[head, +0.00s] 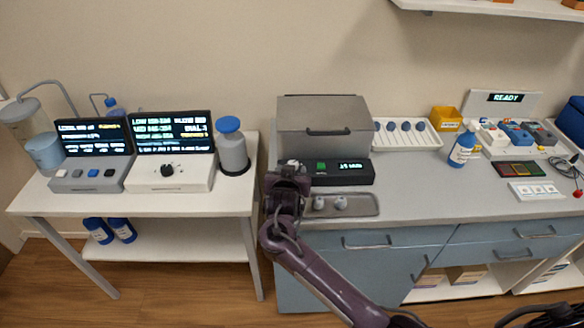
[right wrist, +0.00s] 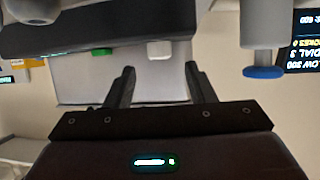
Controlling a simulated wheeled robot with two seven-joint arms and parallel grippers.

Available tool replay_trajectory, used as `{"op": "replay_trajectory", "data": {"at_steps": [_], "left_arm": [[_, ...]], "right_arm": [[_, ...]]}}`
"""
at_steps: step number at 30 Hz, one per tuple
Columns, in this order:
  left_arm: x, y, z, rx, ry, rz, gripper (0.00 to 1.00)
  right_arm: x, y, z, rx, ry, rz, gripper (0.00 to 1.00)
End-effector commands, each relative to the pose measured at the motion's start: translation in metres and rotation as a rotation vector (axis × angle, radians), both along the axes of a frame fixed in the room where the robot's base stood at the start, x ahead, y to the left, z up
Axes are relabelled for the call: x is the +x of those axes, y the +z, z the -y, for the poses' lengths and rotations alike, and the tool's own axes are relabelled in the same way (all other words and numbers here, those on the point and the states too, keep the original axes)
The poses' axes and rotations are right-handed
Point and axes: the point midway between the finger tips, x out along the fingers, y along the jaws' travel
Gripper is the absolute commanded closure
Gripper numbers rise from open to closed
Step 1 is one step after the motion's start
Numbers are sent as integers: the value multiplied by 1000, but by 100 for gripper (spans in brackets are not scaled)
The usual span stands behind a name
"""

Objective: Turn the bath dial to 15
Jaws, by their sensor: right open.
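The bath is a grey box (head: 325,130) with a handled lid, at the back of the right-hand counter. In front of it is a black control panel (head: 345,173) with a green button (head: 321,167) and a lit display (head: 351,166) too blurred to read surely. The bath dial, a pale knob (right wrist: 159,50), shows in the right wrist view beside the green button (right wrist: 102,52). My right gripper (right wrist: 160,74) is open and empty, its fingers spread to either side of the dial's line; contact cannot be told. In the head view my right gripper (head: 287,172) covers the panel's left end.
A tray with two grey knobbed pieces (head: 340,203) lies right of my gripper. A blue-capped bottle (head: 232,150) and a white box with a black dial (head: 167,170) stand on the left table. A white rack (head: 408,136) stands right of the bath.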

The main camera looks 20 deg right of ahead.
Motion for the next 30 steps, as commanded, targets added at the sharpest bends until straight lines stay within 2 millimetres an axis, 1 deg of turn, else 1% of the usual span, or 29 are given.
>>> {"op": "replay_trajectory", "data": {"at_steps": [1,3,7,21,24,26,28,29,30], "left_arm": [[0,-1,0,0,0,0,100],[0,-2,0,0,0,0,100],[0,-3,0,0,0,0,100],[0,-3,0,0,0,0,100],[0,-3,0,0,0,0,100],[0,-3,0,0,-1,0,100],[0,-3,0,0,-1,0,100],[0,-3,0,-1,-1,0,100],[0,-3,0,0,-1,0,100]], "right_arm": [[-7,2,-3,4,1,0,51],[-15,6,-7,2,1,1,51],[-24,10,-10,1,1,1,51],[-26,12,-11,0,-1,0,51],[-28,9,-11,6,6,-9,51],[-35,3,-12,26,23,-35,51],[-50,-9,-16,68,66,-94,51],[-59,-15,-18,92,91,-128,51],[-76,-24,-21,124,131,-184,51]]}}
